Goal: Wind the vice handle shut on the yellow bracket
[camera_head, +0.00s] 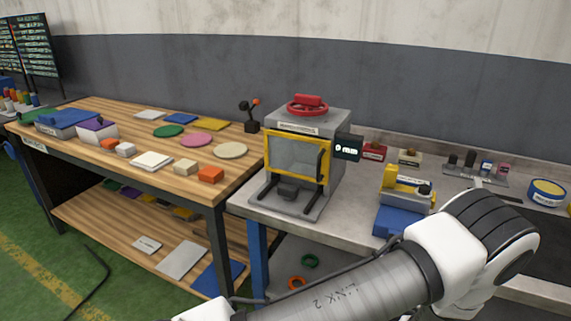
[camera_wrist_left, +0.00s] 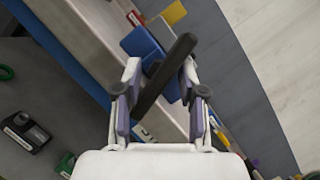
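The yellow bracket (camera_head: 403,183) is at the blue vice (camera_head: 396,221) on the grey bench, right of the yellow-framed machine. My left gripper (camera_wrist_left: 160,78) has its two fingers spread apart. A black bar (camera_wrist_left: 176,52), apparently the vice handle, runs slantwise between them. I cannot tell whether either finger touches it. Blue parts (camera_wrist_left: 142,42), apparently the vice, lie behind the bar, with a yellow piece (camera_wrist_left: 174,12) beyond. In the head view my arm crosses the foreground; neither gripper shows there, and the handle cannot be made out.
The machine with a red handwheel (camera_head: 307,104) stands left of the vice. Small blocks and tools line the bench back, with a yellow-blue tin (camera_head: 547,192) at right. A wooden table (camera_head: 110,165) with several coloured pieces stands at left.

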